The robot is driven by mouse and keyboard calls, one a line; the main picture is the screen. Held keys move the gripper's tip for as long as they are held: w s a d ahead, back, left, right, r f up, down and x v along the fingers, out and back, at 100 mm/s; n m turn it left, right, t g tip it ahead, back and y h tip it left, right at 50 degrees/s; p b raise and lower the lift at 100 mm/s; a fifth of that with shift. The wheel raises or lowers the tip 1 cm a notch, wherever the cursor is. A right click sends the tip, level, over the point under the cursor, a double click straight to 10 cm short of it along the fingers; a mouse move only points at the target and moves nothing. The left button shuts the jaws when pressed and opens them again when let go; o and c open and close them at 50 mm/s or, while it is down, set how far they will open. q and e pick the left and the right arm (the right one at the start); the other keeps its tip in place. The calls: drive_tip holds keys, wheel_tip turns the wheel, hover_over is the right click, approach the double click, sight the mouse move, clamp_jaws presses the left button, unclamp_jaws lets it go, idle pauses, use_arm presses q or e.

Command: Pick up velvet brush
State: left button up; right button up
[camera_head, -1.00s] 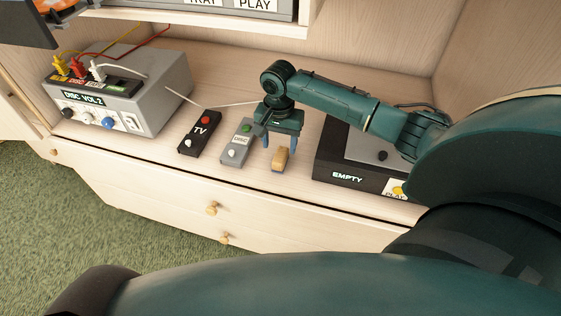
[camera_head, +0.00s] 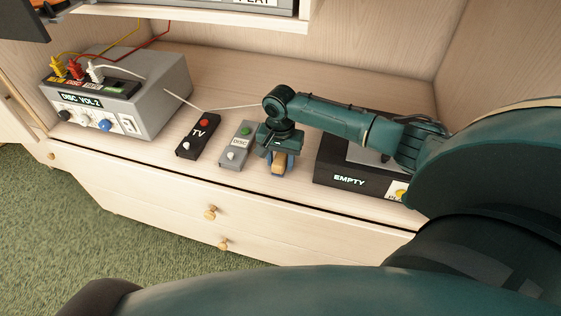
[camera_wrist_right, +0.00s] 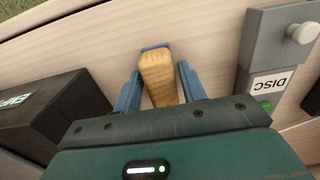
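The velvet brush (camera_head: 278,169) is a small block with a tan wooden top and a blue edge at its base. It lies on the cabinet top between the grey DISC remote and the black EMPTY box. My right gripper (camera_head: 280,163) is low over it, pointing down. In the right wrist view the brush (camera_wrist_right: 159,80) sits between the two blue fingers of the right gripper (camera_wrist_right: 159,72). The fingers are open, one on each side, with a narrow gap visible on each side. My left gripper is not in view.
The grey DISC remote (camera_head: 236,150) lies close left of the gripper, with the black TV remote (camera_head: 197,138) beyond it. The black EMPTY box (camera_head: 337,174) stands close right. A grey DISC VOL-2 unit (camera_head: 150,108) with cables stands far left. The cabinet's front edge is near.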

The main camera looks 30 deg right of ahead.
sight(280, 158)
drive_tip(key=c, duration=0.7)
